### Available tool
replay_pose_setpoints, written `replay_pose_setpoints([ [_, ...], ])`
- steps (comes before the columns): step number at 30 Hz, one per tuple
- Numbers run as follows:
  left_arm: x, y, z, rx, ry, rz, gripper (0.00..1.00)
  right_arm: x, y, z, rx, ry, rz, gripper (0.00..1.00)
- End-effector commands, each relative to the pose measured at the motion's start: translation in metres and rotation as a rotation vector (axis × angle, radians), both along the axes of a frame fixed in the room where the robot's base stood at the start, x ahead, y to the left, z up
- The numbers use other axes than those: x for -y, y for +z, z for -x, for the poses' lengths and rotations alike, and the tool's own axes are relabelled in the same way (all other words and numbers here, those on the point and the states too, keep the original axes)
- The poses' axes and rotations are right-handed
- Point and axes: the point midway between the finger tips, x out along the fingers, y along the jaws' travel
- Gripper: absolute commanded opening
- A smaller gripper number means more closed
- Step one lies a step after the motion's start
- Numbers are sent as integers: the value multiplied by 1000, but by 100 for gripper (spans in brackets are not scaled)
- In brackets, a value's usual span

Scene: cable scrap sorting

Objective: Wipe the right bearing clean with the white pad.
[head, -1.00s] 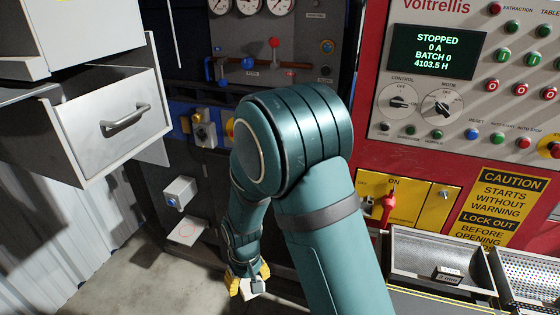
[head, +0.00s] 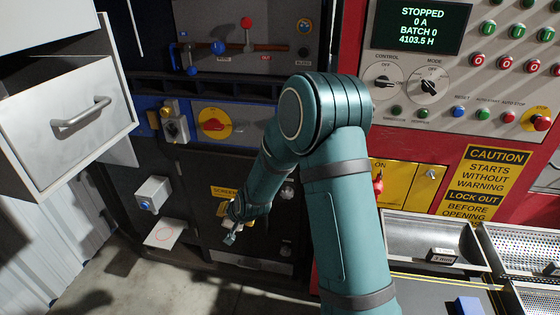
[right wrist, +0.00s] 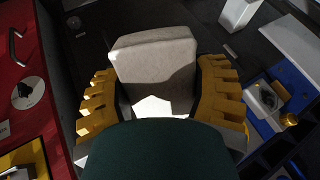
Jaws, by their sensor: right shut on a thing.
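My right gripper (head: 236,232) is low in front of the dark machine panel in the head view. In the right wrist view its yellow fingers (right wrist: 158,95) are shut on the white pad (right wrist: 155,58), a thick off-white block. In the head view only a small pale part shows at the fingertips. A grey block with a blue nub (head: 153,194) sits on the panel left of the gripper. A round grey part (head: 287,190) shows right of my forearm, partly hidden. I cannot tell which part is the right bearing. My left gripper is not in view.
A red rotary switch on yellow (head: 214,124) is above. An open metal drawer (head: 68,112) juts out at left. Metal trays (head: 430,240) are at right. The concrete floor (head: 120,280) is clear.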

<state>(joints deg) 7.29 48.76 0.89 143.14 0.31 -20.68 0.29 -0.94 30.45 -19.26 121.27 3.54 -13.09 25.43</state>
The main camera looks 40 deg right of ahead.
Motion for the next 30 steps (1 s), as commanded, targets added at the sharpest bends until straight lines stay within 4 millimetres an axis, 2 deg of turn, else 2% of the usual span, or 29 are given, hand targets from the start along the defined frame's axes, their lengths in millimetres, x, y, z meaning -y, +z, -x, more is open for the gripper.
replay_pose_setpoints([
  [8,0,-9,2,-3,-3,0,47,37,9,-19,211,-206,44,35],
  [11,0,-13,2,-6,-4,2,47,59,18,-27,325,-312,85,35],
  [16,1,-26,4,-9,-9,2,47,117,47,-39,585,-547,233,34],
  [18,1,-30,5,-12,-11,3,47,142,64,-38,677,-629,302,34],
  [21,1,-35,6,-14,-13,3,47,167,84,-33,760,-704,374,34],
  [25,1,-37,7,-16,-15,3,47,184,100,-27,811,-746,424,34],
  [30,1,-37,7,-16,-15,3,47,194,106,-28,824,-759,441,34],
])
